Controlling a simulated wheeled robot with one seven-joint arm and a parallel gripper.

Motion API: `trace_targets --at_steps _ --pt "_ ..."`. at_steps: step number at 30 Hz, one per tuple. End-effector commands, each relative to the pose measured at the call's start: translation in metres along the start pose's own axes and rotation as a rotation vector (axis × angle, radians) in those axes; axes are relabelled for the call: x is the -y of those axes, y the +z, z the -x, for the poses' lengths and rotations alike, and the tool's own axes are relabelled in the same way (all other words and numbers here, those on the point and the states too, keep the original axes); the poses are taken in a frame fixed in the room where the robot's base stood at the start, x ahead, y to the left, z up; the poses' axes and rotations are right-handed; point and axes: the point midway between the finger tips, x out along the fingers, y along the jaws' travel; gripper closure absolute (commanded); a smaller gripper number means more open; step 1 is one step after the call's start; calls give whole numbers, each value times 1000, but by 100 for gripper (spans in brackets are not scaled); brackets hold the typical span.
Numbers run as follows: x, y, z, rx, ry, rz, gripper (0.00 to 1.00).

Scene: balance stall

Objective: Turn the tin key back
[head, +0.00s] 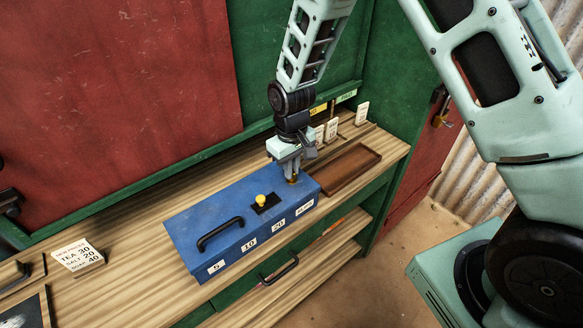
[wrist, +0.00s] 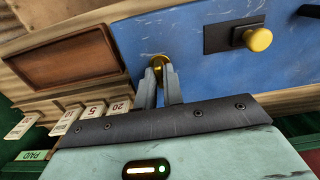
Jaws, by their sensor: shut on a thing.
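A blue tin (head: 240,222) stands on the wooden counter, with a black handle, a yellow knob (head: 261,199) on a black plate and number labels along its front. My gripper (head: 291,177) points down at the tin's right end. In the wrist view my gripper (wrist: 160,82) is shut on the small brass key (wrist: 158,63) at the tin's top. The fingers hide part of the key, and I cannot tell its exact turn. The yellow knob (wrist: 257,39) also shows in the wrist view, apart from the fingers.
A shallow brown wooden tray (head: 345,168) lies right of the tin. Several small price cards (head: 330,130) stand behind it. A price sign (head: 78,256) sits at the counter's left. A shelf (head: 290,283) runs below.

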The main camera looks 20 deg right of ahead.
Motion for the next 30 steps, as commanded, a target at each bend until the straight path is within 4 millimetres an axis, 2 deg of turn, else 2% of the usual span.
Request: trace_targets --at_steps 7,9,10,22,26,30 --pt "-1 -1 1 -3 1 2 100" --pt "-1 -1 1 -3 1 1 77" --pt "-1 -1 1 -3 1 1 69" --pt "0 -1 6 -2 0 0 69" --pt "0 -1 24 -5 0 1 69" --pt "0 -2 55 -9 0 0 69"
